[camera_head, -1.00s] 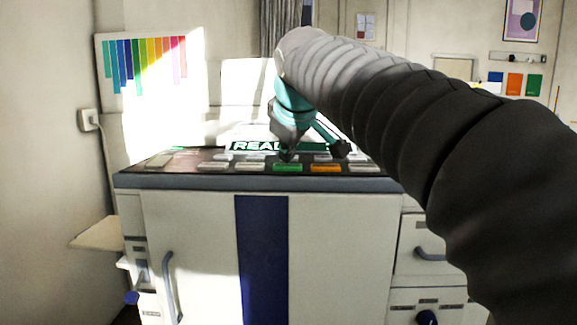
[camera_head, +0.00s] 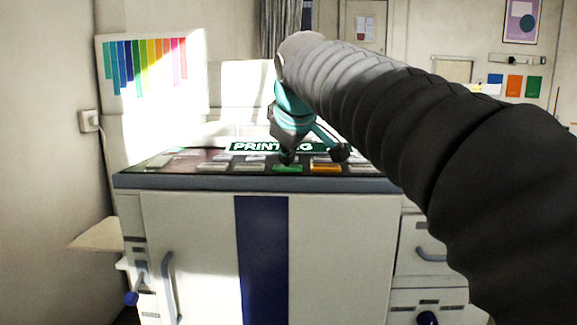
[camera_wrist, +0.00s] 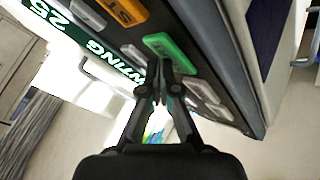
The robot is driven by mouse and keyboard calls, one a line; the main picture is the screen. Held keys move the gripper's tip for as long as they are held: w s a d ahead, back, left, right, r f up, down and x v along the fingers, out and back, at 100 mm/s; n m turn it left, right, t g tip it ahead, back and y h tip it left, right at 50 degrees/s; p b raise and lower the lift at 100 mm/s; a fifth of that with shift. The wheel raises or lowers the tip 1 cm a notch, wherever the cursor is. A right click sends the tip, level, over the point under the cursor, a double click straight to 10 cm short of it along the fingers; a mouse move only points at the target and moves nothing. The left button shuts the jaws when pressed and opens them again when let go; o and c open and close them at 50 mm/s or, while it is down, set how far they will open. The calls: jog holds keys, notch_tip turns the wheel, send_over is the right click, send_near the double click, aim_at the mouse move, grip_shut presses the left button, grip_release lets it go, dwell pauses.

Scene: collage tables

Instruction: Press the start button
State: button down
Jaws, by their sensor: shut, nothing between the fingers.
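The green start button (camera_head: 287,168) is on the dark control panel of the white machine, beside an orange button (camera_head: 326,167). In the wrist view the green button (camera_wrist: 170,52) lies just beyond my fingertips. My gripper (camera_wrist: 159,92) is shut and empty, its tips at the near edge of the green button; whether they touch it I cannot tell. In the head view my gripper (camera_head: 288,158) points down at the panel just above the green button. The display (camera_head: 272,147) reads "PRINTING", partly hidden by my gripper.
Several pale buttons (camera_head: 249,167) sit around the green one. The machine's front (camera_head: 340,245) has a blue stripe (camera_head: 262,250) and a handle (camera_head: 170,285). A colour chart (camera_head: 145,70) hangs on the wall behind at left.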

jog(key=shift+r+p, duration=0.8)
notch_tip(320, 180, up, 3)
jog(key=p, duration=0.2)
jog(key=shift+p, duration=0.4)
jog(key=shift+r+p, duration=0.35)
jog(key=shift+r, duration=0.6)
